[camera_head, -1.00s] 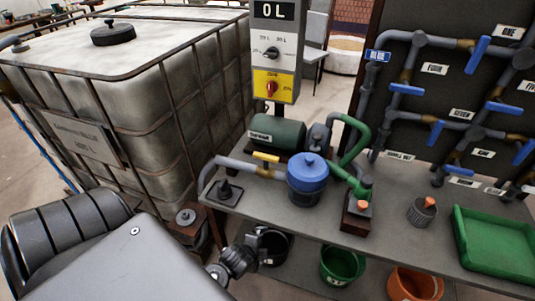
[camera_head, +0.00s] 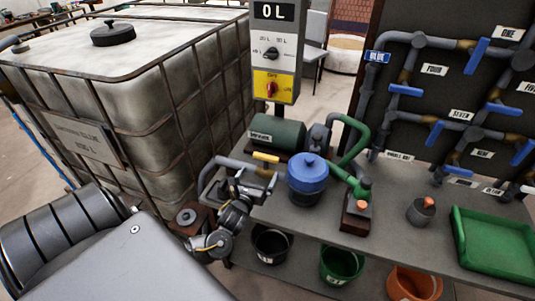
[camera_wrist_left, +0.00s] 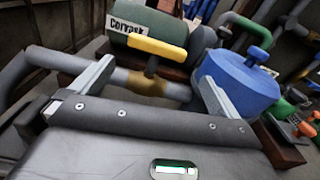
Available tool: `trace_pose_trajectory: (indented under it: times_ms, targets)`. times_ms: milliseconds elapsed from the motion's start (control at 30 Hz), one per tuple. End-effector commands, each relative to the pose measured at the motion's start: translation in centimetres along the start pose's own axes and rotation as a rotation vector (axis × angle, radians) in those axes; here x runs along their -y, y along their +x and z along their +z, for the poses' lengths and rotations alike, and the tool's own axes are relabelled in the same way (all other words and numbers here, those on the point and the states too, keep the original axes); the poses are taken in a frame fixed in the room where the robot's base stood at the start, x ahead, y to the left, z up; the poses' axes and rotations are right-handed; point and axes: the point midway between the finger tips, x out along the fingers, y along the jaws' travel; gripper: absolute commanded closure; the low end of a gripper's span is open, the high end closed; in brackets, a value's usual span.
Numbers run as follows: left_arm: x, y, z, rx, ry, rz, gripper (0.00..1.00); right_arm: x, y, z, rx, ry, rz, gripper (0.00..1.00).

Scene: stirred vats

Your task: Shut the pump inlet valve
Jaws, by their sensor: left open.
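The pump inlet valve has a yellow lever handle (camera_head: 266,157) on a brass body in the grey inlet pipe, left of the blue-lidded pot (camera_head: 308,180). The handle also shows in the left wrist view (camera_wrist_left: 158,48), lying roughly along the pipe. My left gripper (camera_head: 256,182) is close in front of the valve. In the left wrist view its fingers (camera_wrist_left: 152,90) are spread wide, with the pipe and brass body beyond and between them, and it holds nothing. Whether the fingers touch the pipe cannot be told. My right gripper is not in view.
A green pump motor (camera_head: 277,135) sits behind the valve. A control post (camera_head: 276,50) reading 0 L stands behind it. The blue pot is close to the right finger. A large caged tank (camera_head: 140,95) stands left. A green tray (camera_head: 490,245) lies right; buckets stand below.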

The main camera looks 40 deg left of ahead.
Motion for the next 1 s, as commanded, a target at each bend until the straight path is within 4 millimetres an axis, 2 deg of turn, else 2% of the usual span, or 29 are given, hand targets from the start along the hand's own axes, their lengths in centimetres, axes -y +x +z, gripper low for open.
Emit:
trace_pose_trajectory:
  times_ms: [100, 367, 800, 1000]
  targets:
    - [-0.4, 0.5, 0.7, 0.039, 0.084, 0.001, 0.00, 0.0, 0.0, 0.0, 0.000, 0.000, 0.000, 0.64]
    - [-0.4, 1.4, 0.9, 0.046, 0.100, 0.002, 0.00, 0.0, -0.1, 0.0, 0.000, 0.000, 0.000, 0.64]
    - [-0.4, 9.0, 1.2, 0.044, 0.096, 0.003, 0.00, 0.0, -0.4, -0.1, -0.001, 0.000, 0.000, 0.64]
    - [-0.4, 10.9, 1.2, 0.043, 0.097, 0.002, 0.00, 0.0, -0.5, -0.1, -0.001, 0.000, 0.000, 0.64]
